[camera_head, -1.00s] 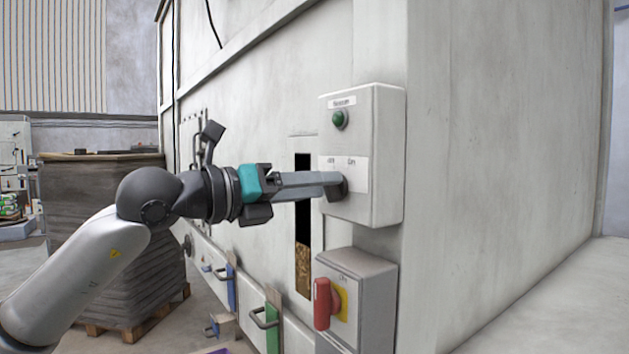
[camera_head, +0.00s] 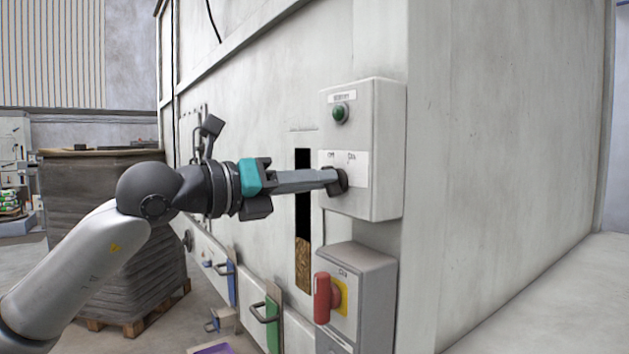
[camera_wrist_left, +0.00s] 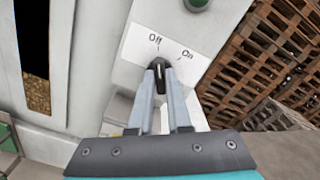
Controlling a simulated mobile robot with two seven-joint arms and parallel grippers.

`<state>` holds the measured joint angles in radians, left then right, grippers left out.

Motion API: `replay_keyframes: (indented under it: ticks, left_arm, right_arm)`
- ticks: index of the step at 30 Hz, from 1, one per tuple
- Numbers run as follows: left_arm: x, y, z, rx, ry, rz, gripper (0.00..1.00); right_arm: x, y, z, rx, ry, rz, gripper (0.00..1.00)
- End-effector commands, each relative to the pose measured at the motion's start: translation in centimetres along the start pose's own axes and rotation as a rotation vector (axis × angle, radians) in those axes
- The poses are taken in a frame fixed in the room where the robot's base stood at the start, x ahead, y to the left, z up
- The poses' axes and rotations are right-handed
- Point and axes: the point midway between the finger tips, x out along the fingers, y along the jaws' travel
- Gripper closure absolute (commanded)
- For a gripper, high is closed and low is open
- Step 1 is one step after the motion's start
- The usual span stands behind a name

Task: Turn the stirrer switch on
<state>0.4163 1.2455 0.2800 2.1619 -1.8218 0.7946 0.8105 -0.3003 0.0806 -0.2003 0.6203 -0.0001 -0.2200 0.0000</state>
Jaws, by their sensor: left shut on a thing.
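The stirrer switch is a dark rotary knob (camera_wrist_left: 158,66) on the lower front of a pale grey control box (camera_head: 377,150). A white label (camera_wrist_left: 150,48) above it reads Off and On. My left gripper (camera_head: 336,180) reaches in from the left and is shut on the knob. In the left wrist view its two fingertips (camera_wrist_left: 160,78) lie on either side of the knob. A pale line shows on the knob between the fingers, but I cannot tell for sure which word it points to. My right gripper is not in view.
A green lamp or button (camera_head: 340,113) sits above the switch. A lower grey box (camera_head: 372,290) carries a red handle (camera_head: 322,298) on a yellow plate. A dark slot (camera_head: 303,200) with pellets is left of the boxes. A stacked pallet (camera_head: 110,230) stands behind my arm.

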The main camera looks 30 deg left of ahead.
Motion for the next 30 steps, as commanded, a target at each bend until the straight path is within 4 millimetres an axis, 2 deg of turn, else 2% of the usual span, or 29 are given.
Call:
replay_keyframes:
  ticks: [8,14,30]
  left_arm:
    - [0.0,0.0,-0.1,0.039,0.001,0.000,1.00]
    - [0.0,0.0,-0.1,0.147,0.000,0.001,1.00]
    - [0.0,-0.1,-0.1,0.639,0.000,0.001,1.00]
  right_arm:
    - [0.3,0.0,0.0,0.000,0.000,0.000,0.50]
    - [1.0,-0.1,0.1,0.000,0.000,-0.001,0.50]
    - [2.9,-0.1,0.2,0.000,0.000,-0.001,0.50]
